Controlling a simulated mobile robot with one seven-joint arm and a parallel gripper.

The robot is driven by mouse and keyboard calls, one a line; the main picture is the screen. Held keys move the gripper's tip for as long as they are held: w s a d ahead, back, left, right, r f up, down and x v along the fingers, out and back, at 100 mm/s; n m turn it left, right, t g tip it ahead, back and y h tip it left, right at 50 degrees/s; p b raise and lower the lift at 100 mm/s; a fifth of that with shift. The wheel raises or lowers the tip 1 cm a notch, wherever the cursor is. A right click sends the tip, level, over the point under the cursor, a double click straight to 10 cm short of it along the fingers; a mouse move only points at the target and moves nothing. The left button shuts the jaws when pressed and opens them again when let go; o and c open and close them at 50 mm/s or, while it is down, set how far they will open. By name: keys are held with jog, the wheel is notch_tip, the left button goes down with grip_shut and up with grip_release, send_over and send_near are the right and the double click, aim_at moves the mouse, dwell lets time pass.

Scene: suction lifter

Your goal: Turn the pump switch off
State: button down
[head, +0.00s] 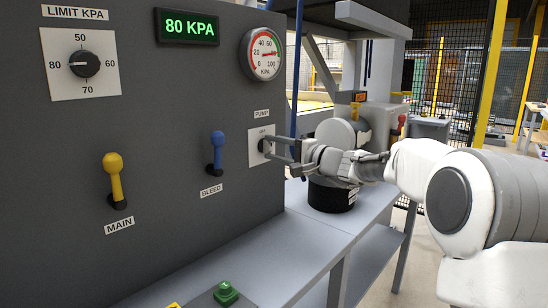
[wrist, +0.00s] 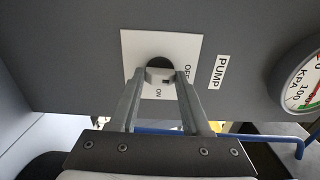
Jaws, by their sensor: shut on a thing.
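The pump switch is a dark knob (wrist: 158,64) on a white plate (head: 254,134) under the PUMP label, on the right part of the grey panel. In the wrist view, the plate (wrist: 190,46) carries the words OFF and ON. My gripper (head: 268,148) reaches in from the right at the switch. In the wrist view, my gripper's two fingers (wrist: 161,78) are shut on the knob, one on each side. The fingertips hide part of the knob, so I cannot tell its exact setting.
On the panel are a yellow MAIN lever (head: 114,180), a blue BLEED lever (head: 217,152), a limit dial (head: 84,64), an 80 KPA display (head: 188,27) and a round gauge (head: 264,54). A green button (head: 226,292) is low in front. A grey bench (head: 300,240) runs below.

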jog(key=shift+n, duration=0.3)
jog(key=shift+c, duration=1.8)
grip_release()
jog(key=shift+d, duration=0.1)
jog(key=p+v, duration=0.2)
jog(key=v, duration=1.5)
jog(key=shift+s, duration=0.2)
